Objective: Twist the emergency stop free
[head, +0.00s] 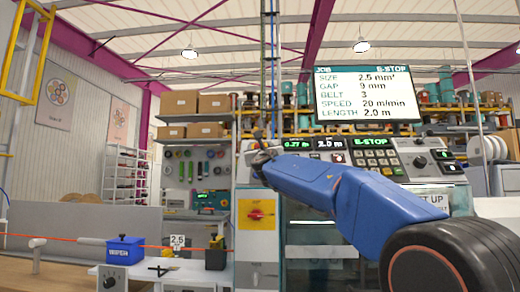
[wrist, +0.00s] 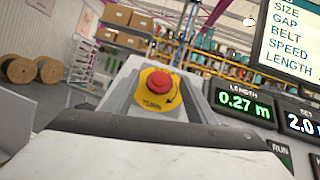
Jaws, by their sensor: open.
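The emergency stop (wrist: 160,85) shows in the wrist view as a red mushroom button on a yellow collar marked TURN with an arrow. It sits on a grey housing just beyond my gripper, slightly left of centre. My gripper (head: 262,158) is at the top left corner of the machine in the head view, at the end of my blue arm. Its jaws are open, with nothing seen between them. In the head view the button is not clearly visible behind my gripper. A panel display (head: 370,142) reads E-STOP, and the screen (head: 366,95) above also shows E-STOP.
Right of the button are the length display (wrist: 243,104) and the 2.0 m display (wrist: 302,123). A red switch on a yellow plate (head: 257,214) is on the cabinet front below my arm. A blue box (head: 125,250) stands on the bench at left. Cable reels (wrist: 20,70) stand farther back.

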